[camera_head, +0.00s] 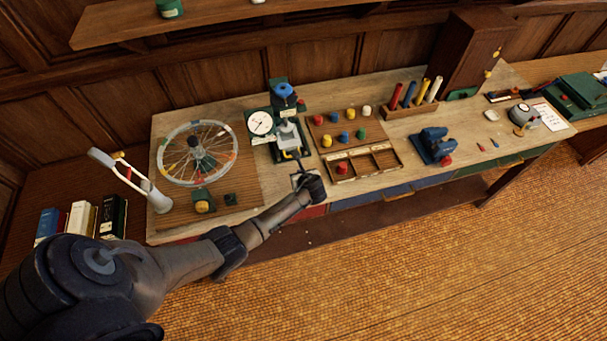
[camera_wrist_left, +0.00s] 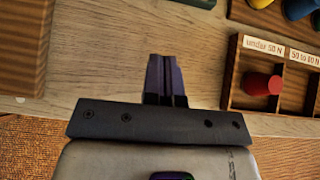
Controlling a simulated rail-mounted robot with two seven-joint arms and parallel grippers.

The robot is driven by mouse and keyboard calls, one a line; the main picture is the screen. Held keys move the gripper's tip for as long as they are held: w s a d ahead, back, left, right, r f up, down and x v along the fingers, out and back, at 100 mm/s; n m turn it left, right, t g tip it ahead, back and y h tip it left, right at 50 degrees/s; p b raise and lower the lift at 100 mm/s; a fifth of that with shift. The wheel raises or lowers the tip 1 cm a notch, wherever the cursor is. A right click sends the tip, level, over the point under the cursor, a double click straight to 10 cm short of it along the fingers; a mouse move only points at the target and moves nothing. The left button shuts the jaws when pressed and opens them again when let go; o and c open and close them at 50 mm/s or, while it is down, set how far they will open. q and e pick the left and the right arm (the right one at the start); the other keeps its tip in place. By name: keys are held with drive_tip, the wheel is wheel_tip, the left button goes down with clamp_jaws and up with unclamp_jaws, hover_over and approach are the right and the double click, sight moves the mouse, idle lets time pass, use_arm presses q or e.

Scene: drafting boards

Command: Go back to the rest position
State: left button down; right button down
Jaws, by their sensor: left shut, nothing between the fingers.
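My left arm reaches in from the lower left in the head view. Its gripper (camera_head: 301,166) is over the front part of the workbench, in front of the green test stand (camera_head: 286,135) and left of the sorting tray (camera_head: 345,180). In the left wrist view the two fingers (camera_wrist_left: 167,65) are together with nothing between them, over bare wood. The sorting tray (camera_wrist_left: 230,97), with a red peg (camera_wrist_left: 262,84) in its "under 50 N" compartment, is to their right and apart from them. My right gripper does not show.
The bench holds a spoked wheel (camera_head: 197,152), a round dial (camera_head: 260,123), a pegboard with several coloured pegs (camera_head: 372,133), a blue device (camera_head: 433,146) and a wooden cabinet (camera_head: 465,50). A shelf (camera_head: 215,22) hangs above. The floor (camera_head: 450,260) in front is clear.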

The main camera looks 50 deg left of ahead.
use_arm(q)
drive_tip(key=shift+v, duration=1.45)
